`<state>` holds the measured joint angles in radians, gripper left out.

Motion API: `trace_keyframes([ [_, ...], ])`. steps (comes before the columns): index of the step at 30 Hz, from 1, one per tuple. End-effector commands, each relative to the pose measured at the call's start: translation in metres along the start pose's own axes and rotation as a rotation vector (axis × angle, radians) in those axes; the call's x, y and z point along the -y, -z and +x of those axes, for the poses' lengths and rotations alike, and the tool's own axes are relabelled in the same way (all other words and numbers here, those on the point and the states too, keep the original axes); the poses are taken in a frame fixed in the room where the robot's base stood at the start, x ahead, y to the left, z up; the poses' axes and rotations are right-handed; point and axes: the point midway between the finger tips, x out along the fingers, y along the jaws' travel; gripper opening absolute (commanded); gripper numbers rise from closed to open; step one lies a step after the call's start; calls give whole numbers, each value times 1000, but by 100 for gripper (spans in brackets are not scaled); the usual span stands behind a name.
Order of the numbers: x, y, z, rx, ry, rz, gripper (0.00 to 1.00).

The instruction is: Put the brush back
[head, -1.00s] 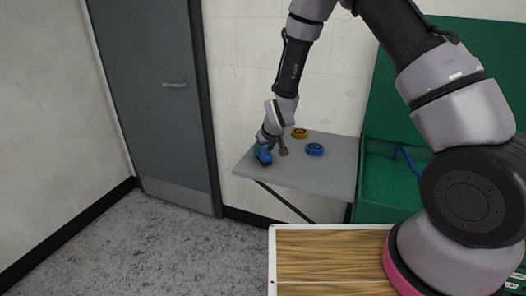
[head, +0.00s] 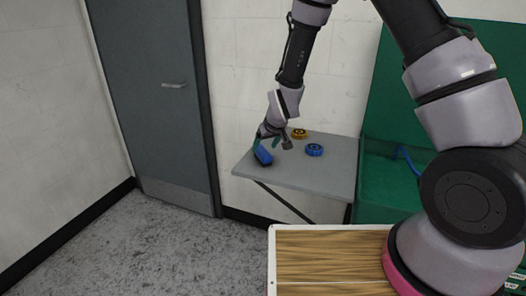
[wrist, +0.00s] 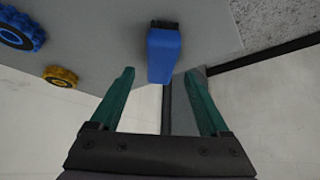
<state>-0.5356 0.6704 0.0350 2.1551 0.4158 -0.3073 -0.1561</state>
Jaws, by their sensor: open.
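The brush is a blue block with dark bristles. In the head view the brush (head: 263,154) is at the left end of the grey shelf (head: 325,178). In the wrist view the brush (wrist: 163,56) lies just beyond and between the fingertips, with its dark end pointing away. My gripper (wrist: 160,72) has its two green fingers spread, with a gap on each side of the brush. In the head view my gripper (head: 271,139) is right beside the brush and partly hides it. I cannot tell whether a finger touches it.
A blue wheel-like part (head: 314,150) and a yellow one (head: 299,133) lie on the shelf to the right of the brush. A green bin (head: 385,185) stands to the right of the shelf. A grey door (head: 160,110) is at the left. The floor (head: 175,250) before it is clear.

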Motion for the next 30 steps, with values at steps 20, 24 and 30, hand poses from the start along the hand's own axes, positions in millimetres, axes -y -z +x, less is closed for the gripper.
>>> trace_keyframes([
  [20, -1, 0, -81, 0, 1, 4, 79],
  [24, -15, 13, -107, -11, 4, 54, 79],
  [30, -63, 34, -201, -30, 13, 225, 79],
])
